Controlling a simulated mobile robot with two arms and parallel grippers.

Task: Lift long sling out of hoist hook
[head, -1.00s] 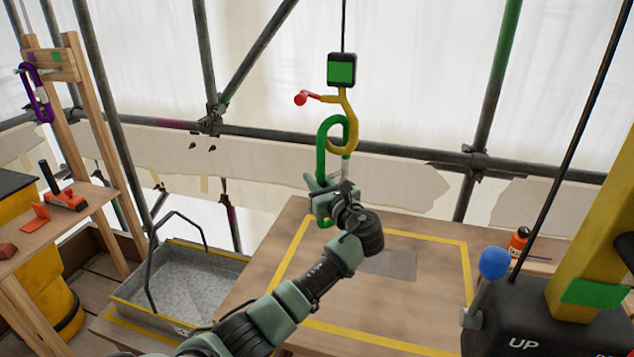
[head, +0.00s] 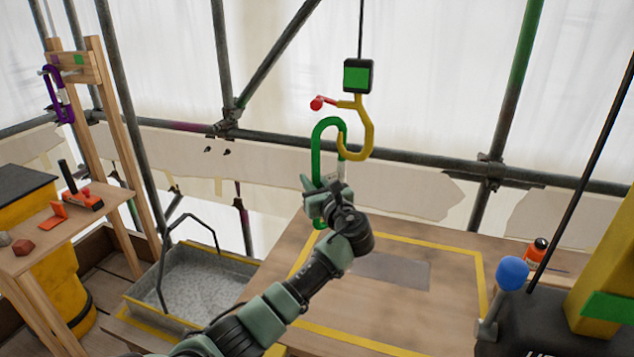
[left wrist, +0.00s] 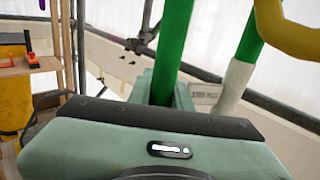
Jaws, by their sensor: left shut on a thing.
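The long sling (head: 316,150) is a tall green loop with a pale section on its right side. My left gripper (head: 322,194) is shut on its lower part and holds it upright. The hoist hook (head: 367,135) is yellow, hangs below a black and green block (head: 358,76), and has a red-ended lever (head: 318,103) sticking out to the left. The sling's right side overlaps the hook's tip; I cannot tell whether it is clear of the hook. In the left wrist view the sling (left wrist: 175,40) rises from the fingers, and the hook (left wrist: 290,28) is at upper right. My right gripper is out of view.
A wooden table (head: 400,235) with a yellow outline lies below. A grey tray (head: 195,280) with a raised handle is at left. A wooden rack (head: 112,130) holds a purple loop (head: 58,95). A blue-knobbed lever (head: 512,272) is at right. Scaffold tubes cross behind.

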